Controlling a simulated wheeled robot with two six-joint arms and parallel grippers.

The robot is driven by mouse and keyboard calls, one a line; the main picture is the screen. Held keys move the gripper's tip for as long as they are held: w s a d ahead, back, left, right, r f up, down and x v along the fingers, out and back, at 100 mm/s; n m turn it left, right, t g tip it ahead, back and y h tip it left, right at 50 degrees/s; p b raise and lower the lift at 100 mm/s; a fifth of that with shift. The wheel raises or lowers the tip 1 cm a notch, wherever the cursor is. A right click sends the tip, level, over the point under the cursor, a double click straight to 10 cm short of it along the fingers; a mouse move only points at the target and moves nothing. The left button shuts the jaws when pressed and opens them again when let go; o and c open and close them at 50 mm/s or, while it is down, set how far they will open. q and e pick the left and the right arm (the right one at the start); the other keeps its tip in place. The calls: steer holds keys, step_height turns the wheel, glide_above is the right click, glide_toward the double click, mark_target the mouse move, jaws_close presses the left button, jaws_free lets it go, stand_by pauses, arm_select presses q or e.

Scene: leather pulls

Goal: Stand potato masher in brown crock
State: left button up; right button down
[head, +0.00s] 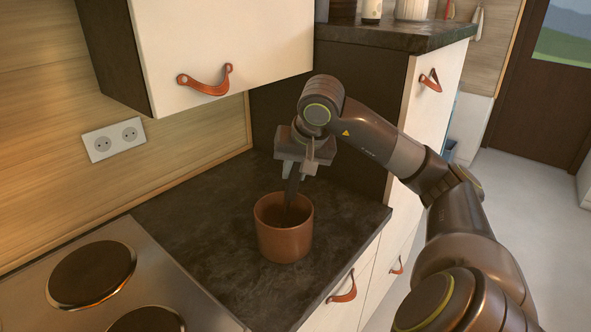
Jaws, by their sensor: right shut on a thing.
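The brown crock (284,243) stands upright on the dark countertop, near the middle of the head view. My right gripper (297,174) is right above it, pointing down, and is shut on the dark handle of the potato masher (291,193). The masher hangs nearly upright, with its lower part inside the crock's mouth. Its lower end is hidden by the crock's front wall, so I cannot tell whether it touches the bottom. My left gripper is not in view.
A stove with round hotplates (92,274) lies at the lower left. A white wall cabinet (225,45) with a leather pull hangs above the counter. A taller dark-topped unit (395,37) stands behind. The dark counter (190,212) is bare around the crock.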

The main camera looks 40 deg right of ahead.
steer(key=shift+f+b, duration=0.3)
steer(key=shift+f, duration=0.05)
stand_by(0.5)
steer(key=c, duration=1.2)
jaws_free()
steer(key=shift+o, duration=0.2)
steer(key=o, duration=0.5)
steer(key=shift+r, duration=0.1)
stand_by(0.6)
